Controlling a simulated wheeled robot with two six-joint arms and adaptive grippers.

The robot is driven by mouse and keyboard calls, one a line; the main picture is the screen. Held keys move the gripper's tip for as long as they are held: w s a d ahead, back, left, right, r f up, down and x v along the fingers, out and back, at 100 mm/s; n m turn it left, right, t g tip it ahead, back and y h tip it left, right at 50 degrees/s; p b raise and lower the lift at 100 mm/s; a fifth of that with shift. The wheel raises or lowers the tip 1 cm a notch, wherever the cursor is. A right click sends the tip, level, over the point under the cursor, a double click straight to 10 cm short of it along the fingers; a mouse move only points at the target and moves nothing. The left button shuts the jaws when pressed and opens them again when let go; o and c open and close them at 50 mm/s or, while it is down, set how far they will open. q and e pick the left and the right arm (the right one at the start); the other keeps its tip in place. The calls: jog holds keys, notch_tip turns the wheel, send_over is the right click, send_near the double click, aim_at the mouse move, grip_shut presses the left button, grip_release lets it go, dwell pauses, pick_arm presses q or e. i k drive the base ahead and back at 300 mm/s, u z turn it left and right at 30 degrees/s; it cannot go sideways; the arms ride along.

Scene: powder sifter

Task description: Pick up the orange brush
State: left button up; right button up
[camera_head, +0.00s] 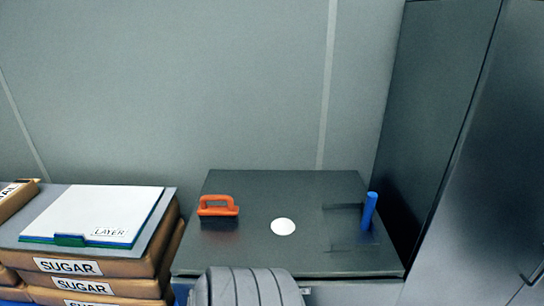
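The orange brush (218,206) stands on the left part of a dark flat top (290,184). It has an orange loop handle and a dark lower part, and nothing is touching it. Neither my left nor my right gripper shows in the head view.
A white disc (283,227) lies right of the brush, and a blue upright cylinder (369,211) is at the right. Stacked sugar bags (90,283) with a white layer sheet (95,213) stand at the left. A ribbed grey object (243,288) is at the front. A dark cabinet (480,150) bounds the right.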

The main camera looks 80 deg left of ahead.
aim_at(229, 213)
jog(key=i, duration=1.2)
jog(key=u, duration=3.25)
